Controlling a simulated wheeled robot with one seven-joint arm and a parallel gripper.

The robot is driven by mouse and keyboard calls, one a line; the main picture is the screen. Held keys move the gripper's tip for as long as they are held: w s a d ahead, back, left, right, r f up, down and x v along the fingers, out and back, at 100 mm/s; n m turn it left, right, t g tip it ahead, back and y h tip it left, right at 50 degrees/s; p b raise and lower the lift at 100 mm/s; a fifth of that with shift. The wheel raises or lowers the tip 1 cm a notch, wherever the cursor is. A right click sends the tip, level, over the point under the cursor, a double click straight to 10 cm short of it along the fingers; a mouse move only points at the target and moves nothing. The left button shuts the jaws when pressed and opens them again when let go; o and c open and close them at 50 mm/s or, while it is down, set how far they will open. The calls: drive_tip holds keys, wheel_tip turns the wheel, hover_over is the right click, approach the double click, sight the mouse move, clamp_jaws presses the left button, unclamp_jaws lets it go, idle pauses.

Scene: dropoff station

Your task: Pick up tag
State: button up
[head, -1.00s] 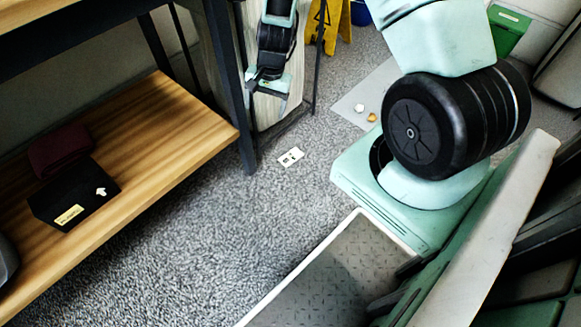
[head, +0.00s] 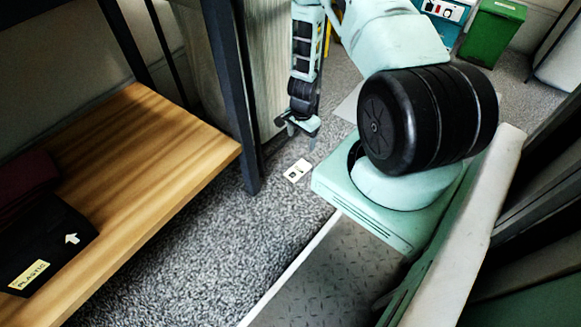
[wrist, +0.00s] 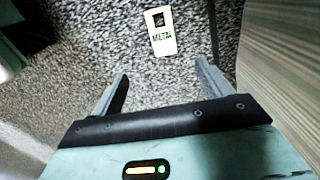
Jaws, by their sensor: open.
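The tag (head: 297,171) is a small white card lying flat on the grey carpet, near the dark table leg. In the wrist view the tag (wrist: 163,42) shows a black symbol and the word METAL. My gripper (head: 298,131) hangs above the floor, a little behind the tag in the head view. In the wrist view my gripper (wrist: 161,78) is open and empty, its fingers spread wide. The tag lies ahead of the fingertips, roughly centred between them, and apart from them. Nothing hides the tag.
A wooden shelf (head: 150,140) on the left holds a black box (head: 60,235) labelled PLASTIC and a dark red item (head: 22,180). A dark table leg (head: 232,100) stands close to the tag. A green bin (head: 493,35) stands at the back. Carpet around the tag is clear.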

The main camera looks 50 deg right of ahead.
drive_tip(key=b, duration=0.7)
hover_over(299, 169)
drive_tip(key=f, duration=1.2)
drive_tip(key=shift+s+a+f, duration=0.1)
drive_tip(key=shift+s+f, duration=0.1)
drive_tip(key=f+b, duration=0.4)
drive_tip(key=f, duration=0.1)
drive_tip(key=shift+w, duration=0.2)
drive_tip(key=shift+f, duration=0.1)
drive_tip(key=c, duration=1.1)
wheel_tip(299, 169, up, 10)
drive_tip(key=p, duration=0.6)
